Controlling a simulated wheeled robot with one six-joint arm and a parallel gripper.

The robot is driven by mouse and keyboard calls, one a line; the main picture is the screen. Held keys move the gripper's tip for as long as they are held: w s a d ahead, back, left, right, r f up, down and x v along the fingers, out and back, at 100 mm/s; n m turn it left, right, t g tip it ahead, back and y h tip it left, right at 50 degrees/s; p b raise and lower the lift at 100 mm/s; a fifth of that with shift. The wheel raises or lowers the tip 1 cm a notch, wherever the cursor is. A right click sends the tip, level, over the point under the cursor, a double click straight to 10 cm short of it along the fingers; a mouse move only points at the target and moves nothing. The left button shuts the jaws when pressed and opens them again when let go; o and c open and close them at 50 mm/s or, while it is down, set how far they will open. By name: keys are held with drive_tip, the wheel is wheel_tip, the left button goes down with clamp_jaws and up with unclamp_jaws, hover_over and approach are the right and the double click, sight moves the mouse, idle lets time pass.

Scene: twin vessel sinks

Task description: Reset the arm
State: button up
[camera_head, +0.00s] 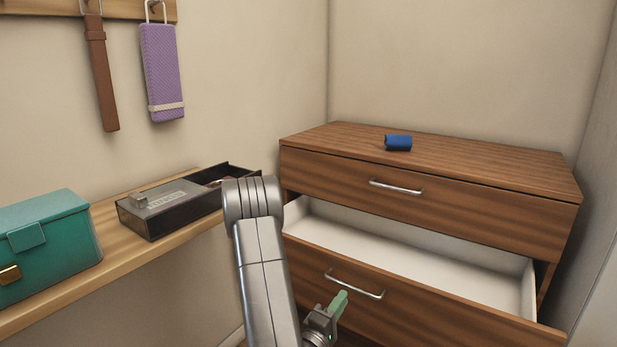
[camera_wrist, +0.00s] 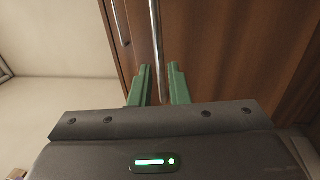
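My gripper (camera_head: 338,304) is low in front of the lower drawer (camera_head: 440,318) of a brown wooden dresser. In the wrist view its two green fingers (camera_wrist: 161,88) stand apart with a gap between them. The lower drawer's metal handle (camera_wrist: 156,40) runs into that gap in the picture; contact with the fingers cannot be told. In the head view the handle (camera_head: 368,291) is just right of and above the fingers. The lower drawer is pulled out, and its white inside (camera_head: 420,262) looks empty where visible. My arm comes up from the bottom, left of the dresser.
The upper drawer (camera_head: 455,200) is shut. A blue roll (camera_head: 398,142) lies on the dresser top. A wooden shelf (camera_head: 130,262) at left holds a teal box (camera_head: 45,250) and a black case (camera_head: 165,205). A belt (camera_head: 102,80) and a purple item (camera_head: 162,70) hang above.

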sight(350, 288)
drive_tip(key=shift+x, duration=2.95)
drive_tip(key=shift+d+r, duration=0.1)
drive_tip(key=shift+r, duration=0.05)
